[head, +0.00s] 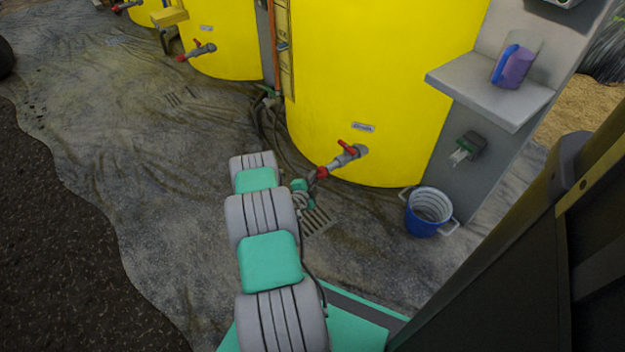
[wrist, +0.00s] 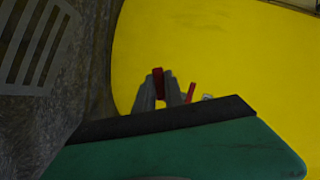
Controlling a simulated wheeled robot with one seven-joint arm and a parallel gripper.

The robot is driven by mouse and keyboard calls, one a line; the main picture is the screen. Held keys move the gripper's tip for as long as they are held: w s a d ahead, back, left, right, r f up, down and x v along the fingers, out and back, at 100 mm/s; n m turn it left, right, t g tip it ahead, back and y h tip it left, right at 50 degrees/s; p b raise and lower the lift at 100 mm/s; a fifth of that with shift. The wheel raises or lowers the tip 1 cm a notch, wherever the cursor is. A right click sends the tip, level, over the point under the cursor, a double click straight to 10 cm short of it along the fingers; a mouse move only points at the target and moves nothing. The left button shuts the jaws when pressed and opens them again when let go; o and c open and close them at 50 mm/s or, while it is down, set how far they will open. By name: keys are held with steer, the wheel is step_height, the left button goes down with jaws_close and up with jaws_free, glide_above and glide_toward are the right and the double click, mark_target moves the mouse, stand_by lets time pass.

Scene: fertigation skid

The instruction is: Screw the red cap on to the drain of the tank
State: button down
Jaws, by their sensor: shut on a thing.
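The big yellow tank (head: 380,80) has a grey drain pipe (head: 341,160) low on its side, with a red valve handle (head: 346,144). The red cap (head: 322,172) is at the outer end of this drain, in line with it. I cannot tell whether it is threaded on. My gripper (head: 313,180) is shut on the cap, coming from the left. In the wrist view, the cap (wrist: 158,83) shows between the two grey fingers (wrist: 160,92). The valve handle (wrist: 191,92) stands just right of them. The drain's mouth is hidden there.
A blue bucket (head: 423,218) stands on the ground sheet right of the drain. A grey shelf (head: 490,92) with a purple jug (head: 516,68) juts out above it. Two more yellow tanks (head: 222,35) stand behind, with capped drains. The sheet to the left is clear.

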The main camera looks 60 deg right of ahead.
steer(key=shift+s+d+b, duration=0.2)
steer(key=shift+d+b, duration=0.2)
steer(key=shift+b, duration=0.05)
stand_by(1.1)
steer(key=shift+f+b, duration=0.1)
steer(key=shift+b, duration=0.2)
steer(key=shift+f+m+h+b, duration=0.25)
steer(key=shift+m+b, duration=0.25)
steer(key=shift+b, duration=0.3)
steer(key=m+t+h+b, duration=0.1)
steer(key=m+b, duration=0.1)
steer(key=b, duration=0.2)
steer(key=shift+w+h, duration=0.15)
steer(key=shift+h, duration=0.2)
steer(key=shift+r+m, duration=0.25)
steer(key=shift+m, duration=0.15)
steer(key=shift+w+m+h, duration=0.1)
steer(key=shift+m+h, duration=1.2)
steer(key=shift+m, duration=0.3)
